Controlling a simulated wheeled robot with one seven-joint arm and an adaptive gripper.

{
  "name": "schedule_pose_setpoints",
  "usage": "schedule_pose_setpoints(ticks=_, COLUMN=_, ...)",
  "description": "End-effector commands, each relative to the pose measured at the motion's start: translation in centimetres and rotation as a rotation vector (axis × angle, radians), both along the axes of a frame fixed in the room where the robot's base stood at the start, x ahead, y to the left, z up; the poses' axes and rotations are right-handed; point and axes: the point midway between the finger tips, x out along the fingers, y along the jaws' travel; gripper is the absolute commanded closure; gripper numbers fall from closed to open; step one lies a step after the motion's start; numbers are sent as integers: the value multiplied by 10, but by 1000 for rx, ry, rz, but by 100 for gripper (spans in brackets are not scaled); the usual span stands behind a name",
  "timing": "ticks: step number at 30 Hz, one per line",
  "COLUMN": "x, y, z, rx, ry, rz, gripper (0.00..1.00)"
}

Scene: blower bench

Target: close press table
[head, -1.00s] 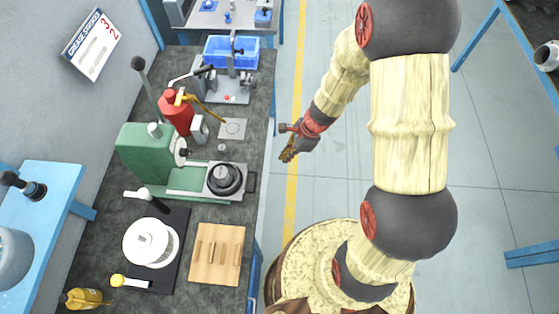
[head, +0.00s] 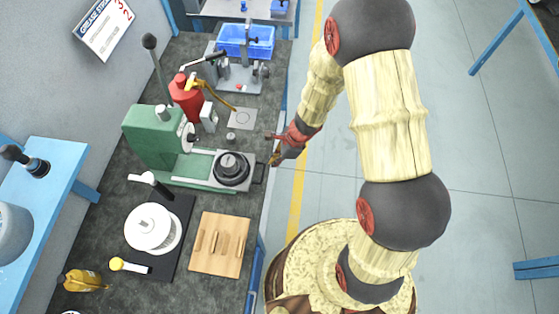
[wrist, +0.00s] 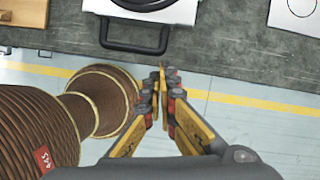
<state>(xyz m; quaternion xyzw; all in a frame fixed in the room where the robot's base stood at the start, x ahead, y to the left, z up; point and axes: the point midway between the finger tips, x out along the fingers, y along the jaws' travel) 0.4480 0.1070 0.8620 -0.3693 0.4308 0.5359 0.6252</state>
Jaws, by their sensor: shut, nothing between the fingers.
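The green press (head: 152,142) stands on the bench. Its grey sliding table (head: 200,168) sticks out toward the bench's front edge, with a dark round part (head: 231,168) on it. The table's black handle (head: 259,173) is at its outer end; in the wrist view the handle (wrist: 133,48) lies above and left of my fingertips. My gripper (head: 274,158) is shut and empty, just off the bench edge beside the handle. In the wrist view my gripper's tips (wrist: 162,72) are together, apart from the handle.
A wooden block (head: 219,244) and a white round device on a black mat (head: 178,262) lie nearer. A red oil can (head: 187,97), a square plate (head: 242,118) and a blue bin (head: 262,42) are farther back.

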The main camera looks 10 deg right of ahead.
Motion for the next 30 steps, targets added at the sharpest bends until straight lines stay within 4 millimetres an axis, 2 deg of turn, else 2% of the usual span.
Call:
schedule_pose_setpoints(ticks=7, x=0, y=1, z=0, rx=0, ry=0, rz=1, gripper=100)
schedule_pose_setpoints(ticks=11, x=5, y=13, z=1, rx=0, ry=0, rz=4, gripper=100)
schedule_pose_setpoints(ticks=24, x=40, y=113, z=2, rx=0, ry=1, rz=7, gripper=100)
schedule_pose_setpoints(ticks=27, x=46, y=129, z=2, rx=0, ry=0, rz=4, gripper=100)
schedule_pose_setpoints(ticks=30, x=49, y=136, z=1, rx=0, ry=1, rz=2, gripper=100)
